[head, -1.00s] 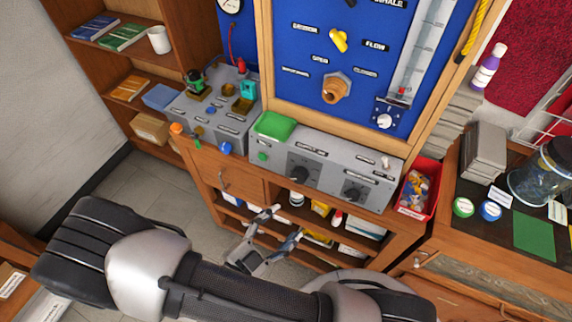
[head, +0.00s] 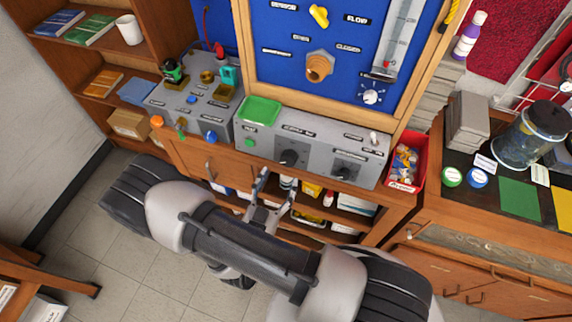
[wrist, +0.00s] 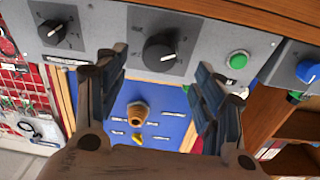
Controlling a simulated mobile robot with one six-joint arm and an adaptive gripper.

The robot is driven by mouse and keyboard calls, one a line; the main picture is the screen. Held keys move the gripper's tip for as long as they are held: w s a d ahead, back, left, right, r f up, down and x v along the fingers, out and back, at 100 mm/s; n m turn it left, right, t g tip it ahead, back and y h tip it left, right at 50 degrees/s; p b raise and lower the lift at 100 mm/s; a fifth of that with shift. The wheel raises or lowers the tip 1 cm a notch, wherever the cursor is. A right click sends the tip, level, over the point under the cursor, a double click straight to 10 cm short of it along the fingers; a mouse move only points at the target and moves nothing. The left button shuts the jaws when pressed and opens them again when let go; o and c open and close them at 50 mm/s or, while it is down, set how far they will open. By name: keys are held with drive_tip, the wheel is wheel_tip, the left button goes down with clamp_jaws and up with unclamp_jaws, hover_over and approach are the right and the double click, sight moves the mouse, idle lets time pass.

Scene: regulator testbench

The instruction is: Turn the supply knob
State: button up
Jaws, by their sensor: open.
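The grey control box (head: 318,150) carries two black round knobs, the left knob (head: 290,157) and the right knob (head: 346,172). Their labels are too small to read, so I cannot tell which is the supply knob. My gripper (head: 277,184) is open and empty, just below and in front of the left knob in the head view. In the wrist view, that same left knob (wrist: 160,52) appears beyond and between the open fingers (wrist: 160,66), apart from them. The other knob (wrist: 52,32) is at the upper left there.
A green button (wrist: 238,60) and a blue knob (wrist: 307,71) are to the right in the wrist view. A green tray (head: 260,110) sits on the box. A red bin (head: 405,160) stands at its right end. Open shelves with bottles are below.

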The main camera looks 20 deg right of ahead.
sight(287, 163)
drive_tip(key=x, duration=0.6)
drive_tip(key=shift+w+d+b, duration=0.2)
drive_tip(key=shift+w+b, duration=0.1)
drive_tip(key=shift+b, duration=0.05)
drive_tip(key=shift+c, duration=0.3)
drive_tip(key=c, duration=1)
